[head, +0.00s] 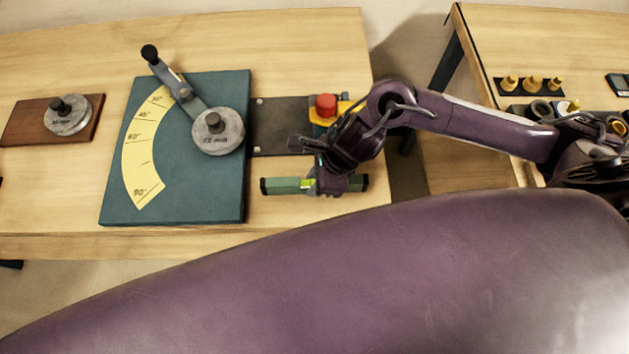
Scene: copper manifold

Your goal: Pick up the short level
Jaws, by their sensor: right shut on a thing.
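The short level (290,185) is a green bar with black end caps and a bright yellow-green vial. It lies across the jaws of my right gripper (329,183), near the front right part of the wooden table. My right gripper is shut on the level around its middle, and the fingers hide that part. I cannot tell whether the level touches the tabletop or is held just above it. My left gripper is not in view.
A teal bending plate (175,200) with a yellow angle scale, lever and round die stands left of the level. A red button (326,104) on a yellow box is behind my gripper. A brown board (85,122) lies far left. A second table (590,50) holds fittings.

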